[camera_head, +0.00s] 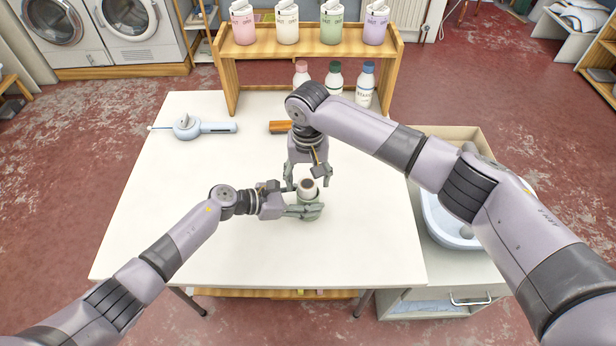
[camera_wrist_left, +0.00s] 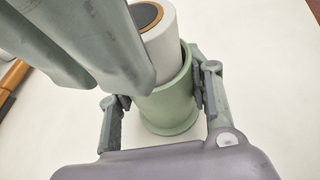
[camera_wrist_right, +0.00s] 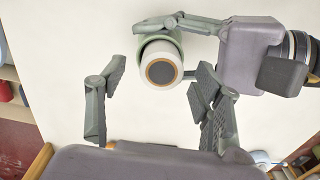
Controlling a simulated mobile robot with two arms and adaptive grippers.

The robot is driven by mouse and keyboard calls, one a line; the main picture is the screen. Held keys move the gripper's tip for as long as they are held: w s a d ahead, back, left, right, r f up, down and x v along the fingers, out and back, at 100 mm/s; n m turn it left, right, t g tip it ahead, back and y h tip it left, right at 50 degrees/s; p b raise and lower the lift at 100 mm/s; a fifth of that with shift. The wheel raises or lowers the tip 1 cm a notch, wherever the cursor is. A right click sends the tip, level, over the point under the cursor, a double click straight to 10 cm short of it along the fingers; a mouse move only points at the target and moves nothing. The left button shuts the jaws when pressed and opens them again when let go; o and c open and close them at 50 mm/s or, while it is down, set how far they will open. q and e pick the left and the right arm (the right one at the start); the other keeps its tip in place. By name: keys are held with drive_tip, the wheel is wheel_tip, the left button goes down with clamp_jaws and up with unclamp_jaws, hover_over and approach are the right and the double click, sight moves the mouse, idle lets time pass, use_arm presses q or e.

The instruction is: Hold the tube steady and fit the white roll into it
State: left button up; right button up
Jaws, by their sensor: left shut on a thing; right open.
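The green tube (camera_wrist_left: 168,112) stands upright on the white table, and my left gripper (camera_head: 303,209) is shut on its sides. The white roll (camera_wrist_left: 160,42), with a brown ring and dark core at its end, sits partly inside the tube and sticks out above the rim. It leans a little to one side, with a gap at the right of the rim in the left wrist view. My right gripper (camera_head: 308,180) is open above the tube, pointing down. In the right wrist view its fingers are spread apart on either side of the roll (camera_wrist_right: 160,64), not touching it.
A pale blue tool (camera_head: 190,128) and an orange-brown wooden piece (camera_head: 280,127) lie at the back of the table (camera_head: 170,230). A wooden shelf (camera_head: 229,75) with canisters and bottles stands behind. A pale basin (camera_head: 437,217) is at the right. The table's front left is clear.

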wheel_tip(320, 180, up, 7)
drive_tip(key=shift+r, duration=0.1)
idle(0.5)
use_arm(q)
drive_tip(key=o, duration=1.3)
drive_tip(key=shift+o, duration=0.2)
